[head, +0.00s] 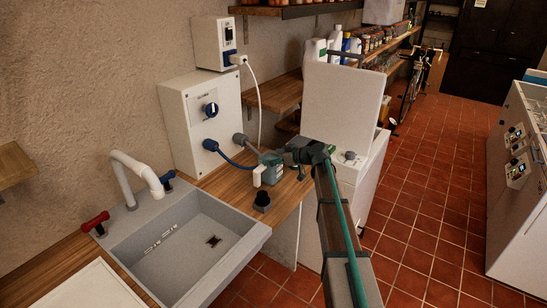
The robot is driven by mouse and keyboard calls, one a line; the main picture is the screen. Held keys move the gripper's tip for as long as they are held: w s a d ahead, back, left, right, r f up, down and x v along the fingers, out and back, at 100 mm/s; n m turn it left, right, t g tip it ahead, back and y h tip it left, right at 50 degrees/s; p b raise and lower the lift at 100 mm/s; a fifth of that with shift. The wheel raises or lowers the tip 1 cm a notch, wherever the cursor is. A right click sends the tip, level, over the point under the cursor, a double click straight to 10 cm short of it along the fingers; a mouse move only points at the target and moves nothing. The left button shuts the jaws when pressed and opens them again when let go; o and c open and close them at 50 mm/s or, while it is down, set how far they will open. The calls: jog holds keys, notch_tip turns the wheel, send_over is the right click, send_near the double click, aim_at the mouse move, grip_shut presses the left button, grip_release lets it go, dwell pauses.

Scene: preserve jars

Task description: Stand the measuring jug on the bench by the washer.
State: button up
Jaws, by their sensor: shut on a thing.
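My gripper (270,168) is over the wooden bench (222,178), between the sink and the washer. It is shut on a small pale thing (258,176), which seems to be the measuring jug. Most of that thing is hidden by my gripper, and I cannot tell whether it touches the bench. The washer (376,165) is the white machine right of the bench, with its lid (341,95) raised. My arm crosses in front of it.
A grey sink (190,245) with a white tap (138,175) is at left. A dark round piece (262,199) is on the bench edge below my gripper. A white box (200,118) with hoses stands behind. Shelves with bottles (316,50) are at the back. The tiled floor at right is clear.

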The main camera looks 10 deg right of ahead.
jog(key=shift+f, duration=0.6)
jog(key=o, duration=1.6)
jog(key=shift+s, duration=0.1)
jog(key=shift+c, duration=0.2)
jog(key=b+v, duration=0.3)
jog(key=v, duration=0.9)
jog(key=shift+b, duration=0.4)
